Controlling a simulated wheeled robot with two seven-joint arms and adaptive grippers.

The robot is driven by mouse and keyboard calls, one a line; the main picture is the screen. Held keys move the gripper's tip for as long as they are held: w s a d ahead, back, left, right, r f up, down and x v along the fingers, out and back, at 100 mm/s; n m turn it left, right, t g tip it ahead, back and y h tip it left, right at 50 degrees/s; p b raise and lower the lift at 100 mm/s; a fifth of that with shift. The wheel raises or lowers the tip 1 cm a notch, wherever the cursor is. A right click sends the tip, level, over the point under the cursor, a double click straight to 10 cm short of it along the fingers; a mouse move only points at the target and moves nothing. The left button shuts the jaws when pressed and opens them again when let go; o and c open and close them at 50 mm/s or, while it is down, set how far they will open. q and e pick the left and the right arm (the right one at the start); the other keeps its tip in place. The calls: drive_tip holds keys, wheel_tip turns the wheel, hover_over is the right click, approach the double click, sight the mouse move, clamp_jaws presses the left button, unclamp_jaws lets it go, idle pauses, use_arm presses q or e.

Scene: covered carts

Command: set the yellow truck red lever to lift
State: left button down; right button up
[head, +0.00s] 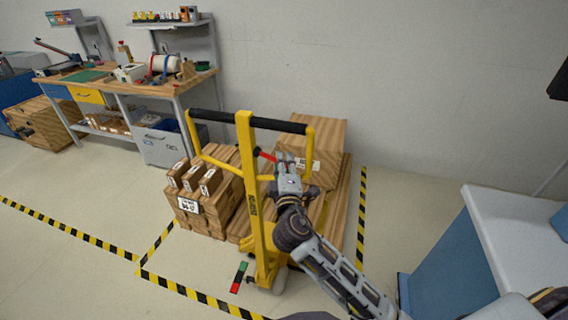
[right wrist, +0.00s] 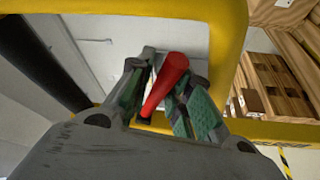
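The yellow truck (head: 253,205) is a hand pallet truck with a black grip bar (head: 247,120) on its upright yellow frame. Its red lever (head: 265,154) sticks out to the right of the mast, just under the bar. My right gripper (head: 287,164) is at the lever's free end, inside the yellow frame. In the right wrist view the red lever (right wrist: 168,80) lies between the two green-padded fingers of the gripper (right wrist: 168,78), which are drawn in close around it. The right finger appears to touch it; contact on the left is hard to tell. My left gripper is out of view.
Wooden boxes (head: 204,205) stand just behind the truck on the left, and a larger box (head: 318,135) behind on the right. A red and green plate (head: 239,277) is near the truck's foot. A workbench (head: 150,88) is at back left, a blue-white counter (head: 515,235) at right. The left floor is clear.

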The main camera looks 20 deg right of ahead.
drive_tip(key=shift+o, duration=1.1)
drive_tip(key=shift+d+r, duration=0.1)
drive_tip(key=v, duration=1.2)
